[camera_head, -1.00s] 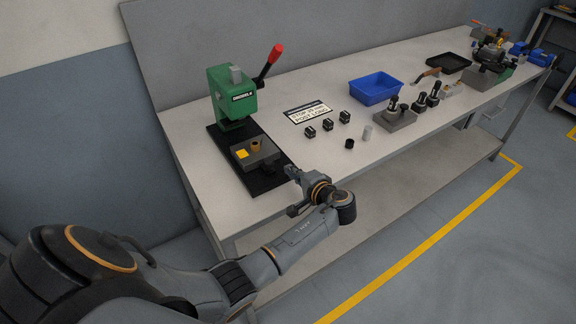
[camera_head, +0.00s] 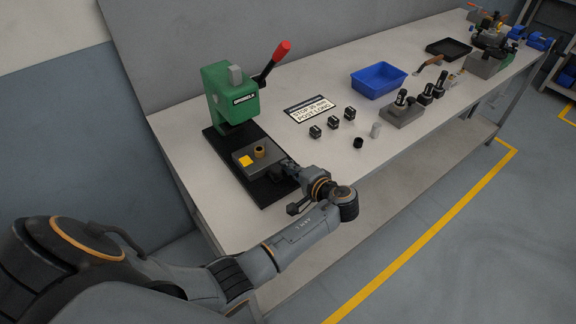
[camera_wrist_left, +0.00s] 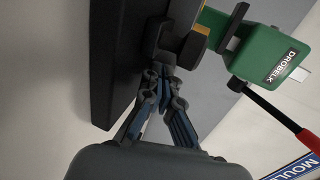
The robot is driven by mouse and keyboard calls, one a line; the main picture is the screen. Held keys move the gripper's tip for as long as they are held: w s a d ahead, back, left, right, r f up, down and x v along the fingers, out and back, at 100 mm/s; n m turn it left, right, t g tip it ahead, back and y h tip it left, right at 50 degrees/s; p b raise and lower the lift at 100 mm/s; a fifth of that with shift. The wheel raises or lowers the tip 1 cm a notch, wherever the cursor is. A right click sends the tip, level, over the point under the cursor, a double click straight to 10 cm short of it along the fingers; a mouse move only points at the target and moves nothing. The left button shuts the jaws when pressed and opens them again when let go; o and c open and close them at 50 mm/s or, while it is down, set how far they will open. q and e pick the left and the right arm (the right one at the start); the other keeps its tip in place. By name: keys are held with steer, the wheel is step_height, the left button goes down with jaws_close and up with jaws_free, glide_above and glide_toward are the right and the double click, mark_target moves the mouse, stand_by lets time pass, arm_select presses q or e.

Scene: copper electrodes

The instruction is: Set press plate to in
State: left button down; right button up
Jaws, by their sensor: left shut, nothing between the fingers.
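The green press (camera_head: 235,92) stands at the back of a black base (camera_head: 222,150) on the bench, its red-tipped lever raised. The grey press plate (camera_head: 270,166) sits on the front part of the base, out in front of the press head. It carries a yellow patch (camera_head: 245,161) and a brass bushing (camera_head: 259,151). My left gripper (camera_head: 286,164) is shut and empty at the plate's front right edge; I cannot tell whether it touches. In the left wrist view the fingertips (camera_wrist_left: 163,72) are together at the dark plate block, the green press (camera_wrist_left: 268,48) beyond.
A sign (camera_head: 308,109), several small black blocks (camera_head: 334,122), a black cylinder (camera_head: 358,142) and a grey cylinder (camera_head: 376,130) lie right of the base. A blue bin (camera_head: 378,80) stands farther back. The bench's front edge runs below my left arm.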

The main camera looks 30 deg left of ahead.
mark_target(272, 148)
arm_select(q)
steer(key=w+a, duration=0.1)
steer(key=a, duration=0.1)
steer(key=w+a+b, duration=0.1)
steer(key=a, duration=0.2)
steer(key=w+a, duration=0.1)
steer(key=a, duration=0.2)
steer(key=shift+w+a+b, duration=0.15)
steer(key=shift+w+b, duration=0.05)
steer(key=shift+b, duration=0.2)
steer(key=shift+w+a, duration=0.15)
steer(key=shift+a, duration=0.25)
steer(key=shift+r, duration=0.2)
